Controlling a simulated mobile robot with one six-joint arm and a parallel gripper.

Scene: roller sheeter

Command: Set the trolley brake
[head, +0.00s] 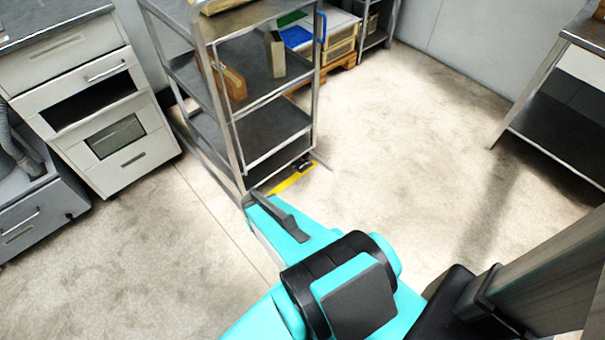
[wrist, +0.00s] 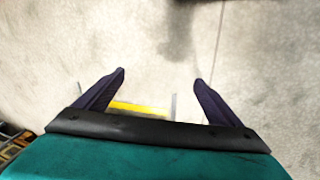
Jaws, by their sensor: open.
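The trolley (head: 238,110) is a grey metal rack with several dark shelves, standing left of centre in the head view. A yellow bar (head: 292,180) sits low at its near right foot, beside a dark caster (head: 304,164). The yellow bar also shows in the wrist view (wrist: 140,108), partly hidden by my gripper's base. My gripper (wrist: 160,77) is open and empty, its two dark fingers spread with pale floor beyond the tips. I cannot tell whether the bar is up or down.
A white drawer cabinet (head: 105,100) stands left of the trolley. A pallet with crates (head: 340,45) is behind it. A metal table (head: 550,95) stands at the right. The floor (head: 410,130) between trolley and table is clear.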

